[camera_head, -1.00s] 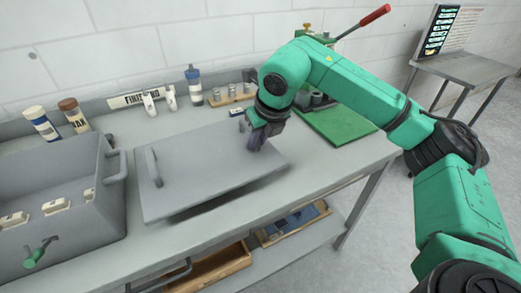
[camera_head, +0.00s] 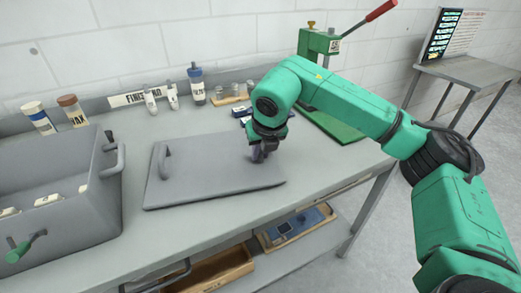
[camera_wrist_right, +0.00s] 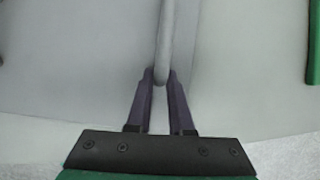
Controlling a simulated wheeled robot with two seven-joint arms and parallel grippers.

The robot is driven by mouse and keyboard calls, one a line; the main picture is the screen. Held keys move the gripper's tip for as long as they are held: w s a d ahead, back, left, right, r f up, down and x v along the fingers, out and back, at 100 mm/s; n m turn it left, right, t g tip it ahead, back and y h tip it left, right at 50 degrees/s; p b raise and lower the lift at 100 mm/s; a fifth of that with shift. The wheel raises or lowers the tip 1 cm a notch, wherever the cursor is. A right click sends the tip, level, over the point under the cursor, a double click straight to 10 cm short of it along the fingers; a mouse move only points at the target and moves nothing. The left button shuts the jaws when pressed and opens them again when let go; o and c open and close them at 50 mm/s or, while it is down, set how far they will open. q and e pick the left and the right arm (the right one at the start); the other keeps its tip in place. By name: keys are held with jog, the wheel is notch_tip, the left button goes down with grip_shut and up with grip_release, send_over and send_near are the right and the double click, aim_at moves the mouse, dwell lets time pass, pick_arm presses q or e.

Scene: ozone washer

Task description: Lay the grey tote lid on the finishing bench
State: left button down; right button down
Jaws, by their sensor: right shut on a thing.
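The grey tote lid (camera_head: 210,178) is flat and level over the middle of the finishing bench (camera_head: 150,228), right of the grey tote. It appears to rest on the bench top, with only a thin dark line under its front edge. Its left handle (camera_head: 163,160) stands free. My right gripper (camera_head: 262,154) is at the lid's right end, shut on the other handle (camera_wrist_right: 164,40). The right wrist view shows this bar between the two fingers. The arm hides part of the lid's back right corner. My left gripper is not in view.
The open grey tote (camera_head: 62,232), with white pieces inside and a green valve, stands close left. Bottles (camera_head: 196,87) and a small wooden rack (camera_head: 232,94) line the back. A green press with a red lever (camera_head: 345,40) stands at the back right. Bare bench lies in front.

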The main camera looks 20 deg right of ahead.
jog(key=shift+f, duration=0.2)
jog(key=c, duration=0.7)
grip_release()
